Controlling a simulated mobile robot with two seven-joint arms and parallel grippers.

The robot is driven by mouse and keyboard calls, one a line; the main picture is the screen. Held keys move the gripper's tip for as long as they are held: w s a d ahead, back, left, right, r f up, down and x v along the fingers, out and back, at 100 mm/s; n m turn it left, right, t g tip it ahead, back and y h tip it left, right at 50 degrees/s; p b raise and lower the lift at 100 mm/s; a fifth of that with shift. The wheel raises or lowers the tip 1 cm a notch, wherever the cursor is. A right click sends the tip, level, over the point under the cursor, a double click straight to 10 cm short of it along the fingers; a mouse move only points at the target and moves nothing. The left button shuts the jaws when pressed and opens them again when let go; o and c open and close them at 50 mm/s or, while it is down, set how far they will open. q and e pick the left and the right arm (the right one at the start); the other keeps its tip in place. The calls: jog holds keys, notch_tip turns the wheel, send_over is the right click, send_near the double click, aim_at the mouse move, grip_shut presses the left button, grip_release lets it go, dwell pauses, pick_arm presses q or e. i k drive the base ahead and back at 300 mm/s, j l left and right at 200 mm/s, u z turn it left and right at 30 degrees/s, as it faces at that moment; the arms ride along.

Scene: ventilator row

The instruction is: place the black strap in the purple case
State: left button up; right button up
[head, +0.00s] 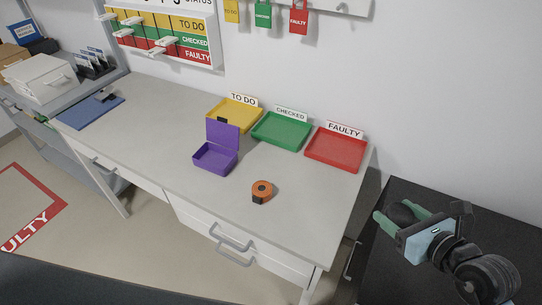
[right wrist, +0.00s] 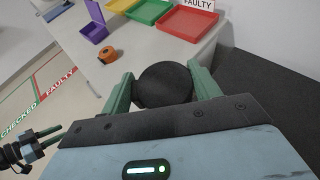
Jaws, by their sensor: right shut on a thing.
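The black strap (right wrist: 164,84) shows as a round, dark bundle between the green fingers of my right gripper (right wrist: 163,88). The fingers are shut on it. In the head view, the right gripper (head: 400,214) holds the strap (head: 402,211) at the right, over a black surface and clear of the desk. The purple case (head: 215,158) stands on the grey desk with its lid raised at the back; the visible inside looks empty. It also shows at the top left of the right wrist view (right wrist: 95,32). My left gripper (right wrist: 42,137) is small at that view's left edge; its jaw state is unclear.
An orange tape measure (head: 262,191) lies on the desk (head: 175,196) right of the case. Yellow (head: 234,114), green (head: 282,129) and red (head: 336,148) trays stand behind. A blue mat (head: 90,111) lies far left. The front of the desk is mostly clear.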

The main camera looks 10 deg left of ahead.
aim_at(216, 161)
jog(key=j+z, duration=0.9)
jog(key=j, duration=0.3)
jog(key=k+j+z, duration=0.2)
jog(key=j, duration=0.35)
jog(key=j+z, duration=0.2)
jog(key=j, duration=0.3)
jog(key=k+j, duration=0.1)
jog(key=j, duration=0.3)
jog(key=k+j, duration=0.1)
jog(key=j, duration=0.3)
jog(key=k+j, duration=0.1)
jog(key=j, duration=0.25)
jog(key=k+j, duration=0.1)
jog(key=j, duration=0.3)
jog(key=k+j+z, duration=0.1)
jog(key=j, duration=0.3)
jog(key=k+j, duration=0.1)
jog(key=j, duration=0.7)
jog(key=i+j, duration=0.25)
jog(key=i, duration=0.1)
